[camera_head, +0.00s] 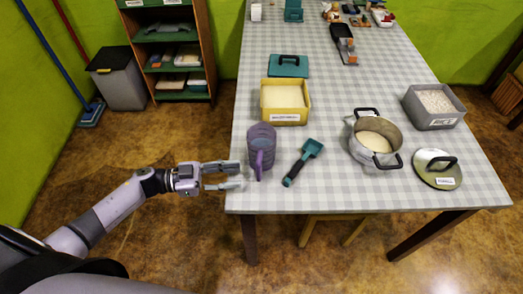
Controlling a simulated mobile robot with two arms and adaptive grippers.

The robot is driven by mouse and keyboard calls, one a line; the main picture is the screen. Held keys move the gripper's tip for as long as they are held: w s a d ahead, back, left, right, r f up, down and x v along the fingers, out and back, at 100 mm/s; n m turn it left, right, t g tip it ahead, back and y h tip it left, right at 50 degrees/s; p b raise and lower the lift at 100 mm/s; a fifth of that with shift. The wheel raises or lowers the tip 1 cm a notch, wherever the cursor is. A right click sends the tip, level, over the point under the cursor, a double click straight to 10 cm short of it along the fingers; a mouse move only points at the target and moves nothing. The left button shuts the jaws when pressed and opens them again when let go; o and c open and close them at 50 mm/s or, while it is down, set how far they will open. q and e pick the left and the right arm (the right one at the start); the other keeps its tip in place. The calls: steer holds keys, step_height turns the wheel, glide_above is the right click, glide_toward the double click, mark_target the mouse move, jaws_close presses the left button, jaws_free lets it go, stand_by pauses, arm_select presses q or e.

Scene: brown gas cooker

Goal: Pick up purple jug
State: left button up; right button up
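The purple jug (262,141) stands upright near the left edge of the checked tabletop, towards the front. Its handle faces the front of the table. My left gripper (238,175) comes in from the left at the table's left edge, just left of the jug and a little nearer to me. Its two fingers are spread apart with nothing between them. The fingertips look close to the jug's handle, but I cannot tell whether they touch it. My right gripper does not show.
A teal scoop (303,162) lies right of the jug. Behind stands a yellow box (285,118) of pale contents, with a teal lid (288,66) beyond. A metal pot (375,138), round lid (437,169) and grey bin (434,106) are at right. The table's front left corner is clear.

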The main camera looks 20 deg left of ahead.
mark_target(259, 181)
arm_select(q)
steer(key=shift+x, duration=1.25)
steer(key=shift+w+d+r+p, duration=0.1)
steer(key=shift+d+r+p, duration=0.05)
steer(key=shift+d+p, duration=0.2)
steer(key=x, duration=0.1)
steer(key=p+x, duration=0.1)
steer(key=x, duration=0.1)
steer(key=shift+d+r, duration=0.2)
steer(key=shift+d, duration=0.15)
steer(key=shift+d+f, duration=0.1)
steer(key=shift+d, duration=0.3)
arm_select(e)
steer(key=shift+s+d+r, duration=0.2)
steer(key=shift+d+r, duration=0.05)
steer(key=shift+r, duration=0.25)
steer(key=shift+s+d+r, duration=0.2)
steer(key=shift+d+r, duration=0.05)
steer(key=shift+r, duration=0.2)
arm_select(q)
steer(key=shift+a, duration=0.1)
steer(key=c, duration=0.8)
jaws_close()
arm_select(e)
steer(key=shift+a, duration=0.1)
